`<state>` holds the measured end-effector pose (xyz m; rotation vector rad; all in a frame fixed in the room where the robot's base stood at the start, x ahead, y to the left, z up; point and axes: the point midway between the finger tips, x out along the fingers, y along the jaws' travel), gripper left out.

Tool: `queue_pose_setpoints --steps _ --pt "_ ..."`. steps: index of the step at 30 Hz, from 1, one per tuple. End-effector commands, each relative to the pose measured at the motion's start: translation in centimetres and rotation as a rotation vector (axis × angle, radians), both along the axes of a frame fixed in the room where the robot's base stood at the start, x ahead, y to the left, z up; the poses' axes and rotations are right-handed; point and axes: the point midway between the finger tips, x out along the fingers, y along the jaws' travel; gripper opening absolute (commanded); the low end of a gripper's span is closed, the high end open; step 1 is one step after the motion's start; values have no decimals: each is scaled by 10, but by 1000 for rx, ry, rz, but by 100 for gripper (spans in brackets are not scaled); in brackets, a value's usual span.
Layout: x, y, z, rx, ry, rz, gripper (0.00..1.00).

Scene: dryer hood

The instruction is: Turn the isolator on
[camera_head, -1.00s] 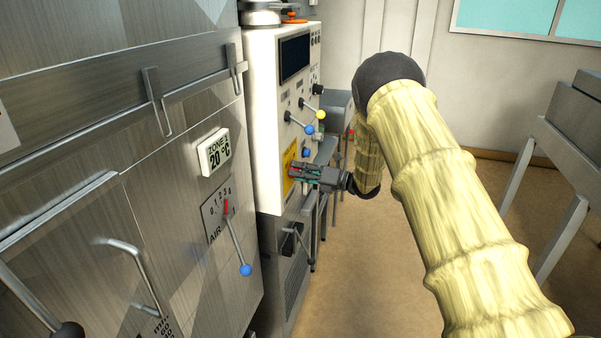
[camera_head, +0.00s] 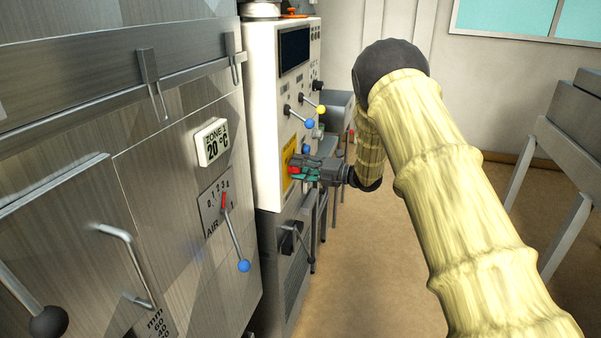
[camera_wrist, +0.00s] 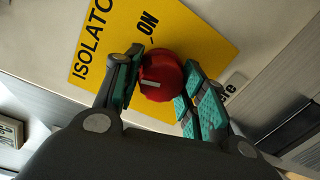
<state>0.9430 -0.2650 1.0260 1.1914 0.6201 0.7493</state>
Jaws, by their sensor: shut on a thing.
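The isolator is a red rotary knob (camera_wrist: 162,77) on a yellow plate (camera_wrist: 215,42) marked "ISOLATO" and "ON" in the wrist view. The knob's white mark lies roughly level in that view and does not line up with the tick beside "ON". My gripper (camera_wrist: 160,90) has its teal-padded fingers on both sides of the knob, shut on it. In the head view my gripper (camera_head: 300,168) is at the lower front of the white control panel (camera_head: 264,120), with red showing between its fingers. The yellow plate (camera_head: 288,182) is partly hidden behind it.
Blue-tipped and yellow-tipped levers (camera_head: 302,115) stick out just above my gripper. A dark-handled lever (camera_head: 291,240) is below it. A steel cabinet with an air lever (camera_head: 236,240) stands at the left. The brown floor to the right is open, up to a metal table (camera_head: 565,190).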

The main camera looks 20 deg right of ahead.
Motion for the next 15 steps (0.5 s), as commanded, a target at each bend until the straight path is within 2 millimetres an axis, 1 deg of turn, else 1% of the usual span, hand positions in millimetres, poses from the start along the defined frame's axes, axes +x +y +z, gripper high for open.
queue_pose_setpoints --steps 15 --pt "1 -1 1 273 404 0 17"
